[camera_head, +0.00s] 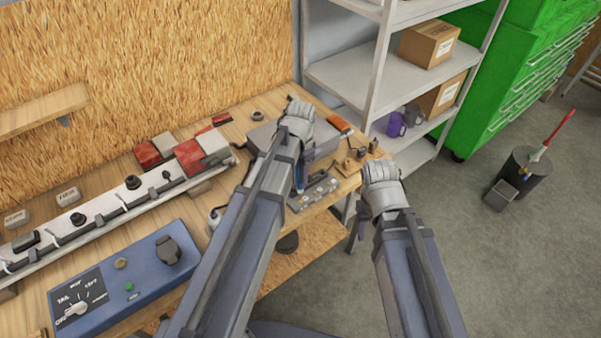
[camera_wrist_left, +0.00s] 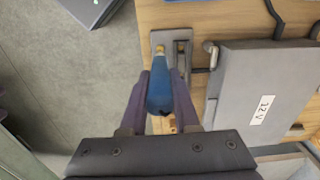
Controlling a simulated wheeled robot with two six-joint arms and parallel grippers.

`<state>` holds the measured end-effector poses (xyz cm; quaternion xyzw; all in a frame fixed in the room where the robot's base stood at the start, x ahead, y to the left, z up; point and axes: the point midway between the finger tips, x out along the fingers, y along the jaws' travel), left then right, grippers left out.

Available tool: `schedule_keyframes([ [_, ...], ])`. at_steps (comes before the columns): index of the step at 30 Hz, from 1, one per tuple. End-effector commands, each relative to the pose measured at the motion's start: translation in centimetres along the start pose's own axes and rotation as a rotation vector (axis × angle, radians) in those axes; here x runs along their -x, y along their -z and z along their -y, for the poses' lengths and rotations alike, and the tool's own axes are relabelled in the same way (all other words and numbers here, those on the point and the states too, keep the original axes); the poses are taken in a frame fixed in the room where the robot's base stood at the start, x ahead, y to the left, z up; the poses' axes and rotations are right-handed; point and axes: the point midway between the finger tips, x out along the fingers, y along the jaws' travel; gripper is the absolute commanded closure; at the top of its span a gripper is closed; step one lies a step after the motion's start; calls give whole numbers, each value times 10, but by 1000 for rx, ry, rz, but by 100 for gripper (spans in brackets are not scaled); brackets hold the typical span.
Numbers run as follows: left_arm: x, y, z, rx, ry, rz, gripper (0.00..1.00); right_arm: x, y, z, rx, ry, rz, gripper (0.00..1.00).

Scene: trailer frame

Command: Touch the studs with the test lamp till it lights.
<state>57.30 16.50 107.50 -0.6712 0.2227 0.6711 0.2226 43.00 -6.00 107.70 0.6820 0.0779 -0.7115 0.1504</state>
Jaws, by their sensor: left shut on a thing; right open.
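My left gripper (camera_head: 299,182) reaches over the right end of the bench, and it also shows in the left wrist view (camera_wrist_left: 160,85). It is shut on the blue handle of the test lamp (camera_wrist_left: 160,92). The lamp's brass-coloured end (camera_wrist_left: 160,48) appears over a grey metal plate (camera_wrist_left: 157,37); I cannot tell whether they touch. No glow shows on the lamp. In the head view a grey plate with several studs (camera_head: 317,191) lies just right of the left gripper. My right gripper (camera_head: 376,170) is open and empty beside the bench's right end; its fingertips are mostly hidden.
A grey box marked 12 V (camera_wrist_left: 265,90) stands beside the plate. A blue switch panel (camera_head: 130,285) and a long grey rail (camera_head: 105,208) fill the left bench. Small wooden and dark parts (camera_head: 352,162) sit at its right end.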

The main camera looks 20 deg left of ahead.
Motion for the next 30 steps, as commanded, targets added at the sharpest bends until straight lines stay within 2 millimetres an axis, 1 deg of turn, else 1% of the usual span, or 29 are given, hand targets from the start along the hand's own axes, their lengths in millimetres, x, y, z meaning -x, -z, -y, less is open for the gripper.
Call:
schedule_keyframes([
  [14,0,0,0,0,0,0,93,0,0,0,0,0,0,50],
  [30,-7,0,0,0,0,0,93,-7,0,1,0,0,0,50],
])
